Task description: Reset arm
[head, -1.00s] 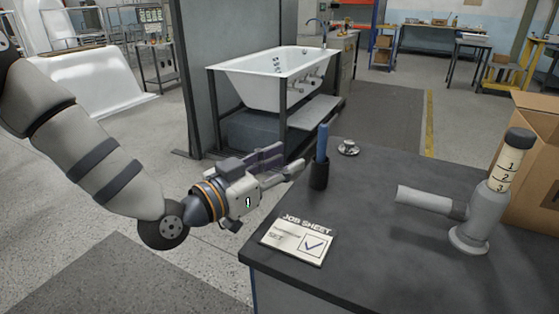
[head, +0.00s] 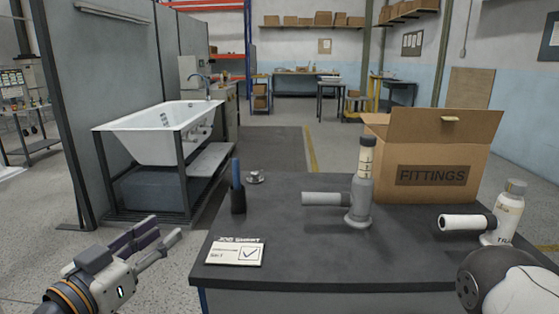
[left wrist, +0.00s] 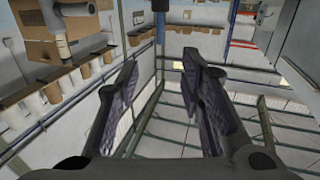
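My left gripper (head: 158,236) is at the lower left of the head view, left of the workbench and apart from it. In the left wrist view its two dark-padded fingers (left wrist: 160,82) stand well apart with nothing between them. My right gripper is not in view; only a dark round joint and white link of my right arm show at the lower right.
The dark bench (head: 290,255) holds a job sheet (head: 235,253), a cup (head: 238,200) with a blue item, a grey pipe fitting (head: 362,195), a white-bodied fitting (head: 508,215) and a fittings box (head: 440,160). A bathtub (head: 160,130) stands on a frame behind left.

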